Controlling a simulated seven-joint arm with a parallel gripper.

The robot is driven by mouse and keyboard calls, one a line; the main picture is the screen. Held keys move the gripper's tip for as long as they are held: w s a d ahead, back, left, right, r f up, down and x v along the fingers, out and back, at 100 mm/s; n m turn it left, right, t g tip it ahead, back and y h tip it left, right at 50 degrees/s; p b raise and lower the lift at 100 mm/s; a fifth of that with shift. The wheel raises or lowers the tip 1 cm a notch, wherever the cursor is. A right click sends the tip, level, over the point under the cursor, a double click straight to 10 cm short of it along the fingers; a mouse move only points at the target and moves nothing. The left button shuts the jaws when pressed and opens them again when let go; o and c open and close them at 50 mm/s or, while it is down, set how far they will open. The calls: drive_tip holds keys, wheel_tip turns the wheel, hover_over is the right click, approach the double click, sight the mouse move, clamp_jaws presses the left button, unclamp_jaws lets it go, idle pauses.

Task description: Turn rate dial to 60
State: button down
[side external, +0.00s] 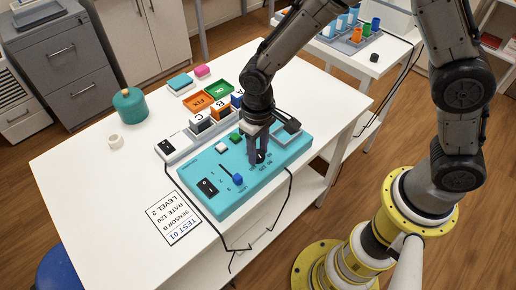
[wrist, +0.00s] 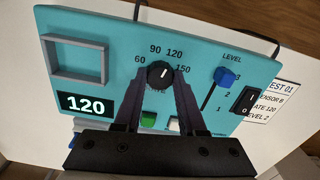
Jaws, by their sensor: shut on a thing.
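The black rate dial (wrist: 160,74) is on the turquoise panel (wrist: 115,35), amid the printed marks 60, 90, 120 and 150. A white pointer line shows on the dial, toward the 120 side. The panel's display (wrist: 86,105) reads 120. My gripper (wrist: 161,84) is shut on the dial, one finger on each side of it. In the side view my gripper (side external: 258,155) points down onto the panel (side external: 205,160), and the fingers largely hide the dial there.
A blue level slider (wrist: 226,76) and a black rocker switch (wrist: 245,100) are beside the dial. A green button (side external: 236,136) and a white button (side external: 221,147) are near the fingers. A printed card (side external: 174,218) reads TEST 01, RATE 120. Cables run off the panel's front.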

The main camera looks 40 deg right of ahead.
sight(258, 154)
drive_tip(key=n, duration=0.4)
drive_tip(key=shift+r, duration=0.1)
drive_tip(key=n, duration=0.8)
drive_tip(key=shift+n, duration=2.2)
drive_tip(key=shift+c, duration=2.4)
unclamp_jaws()
wheel_tip(258, 154, up, 14)
